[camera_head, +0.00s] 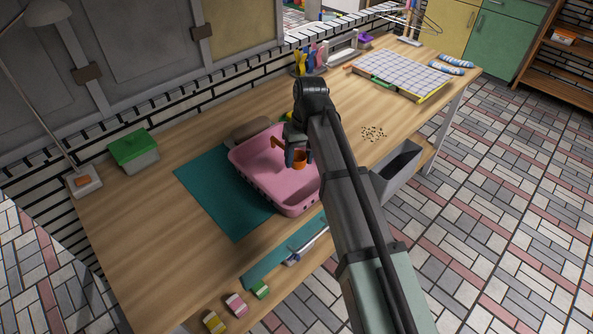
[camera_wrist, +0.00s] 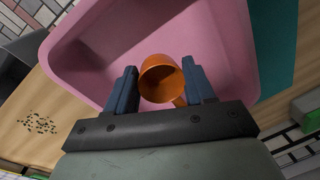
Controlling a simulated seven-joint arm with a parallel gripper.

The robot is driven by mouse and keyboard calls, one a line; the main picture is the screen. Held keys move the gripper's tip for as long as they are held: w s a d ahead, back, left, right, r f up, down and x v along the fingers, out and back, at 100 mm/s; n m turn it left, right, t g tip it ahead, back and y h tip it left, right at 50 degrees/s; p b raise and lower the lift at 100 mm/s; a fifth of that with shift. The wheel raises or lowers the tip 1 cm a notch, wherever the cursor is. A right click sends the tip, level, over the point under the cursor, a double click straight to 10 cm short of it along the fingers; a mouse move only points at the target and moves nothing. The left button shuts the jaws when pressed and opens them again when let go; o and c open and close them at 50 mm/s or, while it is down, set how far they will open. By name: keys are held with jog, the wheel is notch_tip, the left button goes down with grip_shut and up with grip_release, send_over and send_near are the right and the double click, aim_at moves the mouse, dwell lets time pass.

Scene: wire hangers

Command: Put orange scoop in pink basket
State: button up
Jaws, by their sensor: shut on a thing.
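The orange scoop (camera_head: 299,160) is held by my gripper (camera_head: 296,148) over the right part of the pink basket (camera_head: 262,178). In the wrist view, the scoop's round cup (camera_wrist: 162,80) shows between my two fingers, its opening facing the camera and a short piece of handle at lower right. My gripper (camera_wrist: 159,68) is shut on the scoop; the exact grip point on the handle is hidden. The pink basket (camera_wrist: 220,40) lies below and behind the scoop in the wrist view. Its inside looks empty where visible. My arm covers its right edge in the head view.
The basket stands on a teal mat (camera_head: 205,180). A brown rounded object (camera_head: 250,128) lies behind it. A green-lidded box (camera_head: 134,150), a lamp base (camera_head: 83,181) and small colored blocks (camera_head: 236,304) are to the left and front. Scattered dark bits (camera_head: 374,133) lie to the right.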

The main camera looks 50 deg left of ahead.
jog(key=shift+f, duration=3.65)
jog(key=shift+f, duration=0.1)
jog(key=o, duration=1)
jog(key=r, duration=0.4)
jog(key=w+r, duration=0.1)
jog(key=r, duration=0.7)
jog(key=shift+w+d, duration=0.2)
jog(key=shift+d, duration=0.1)
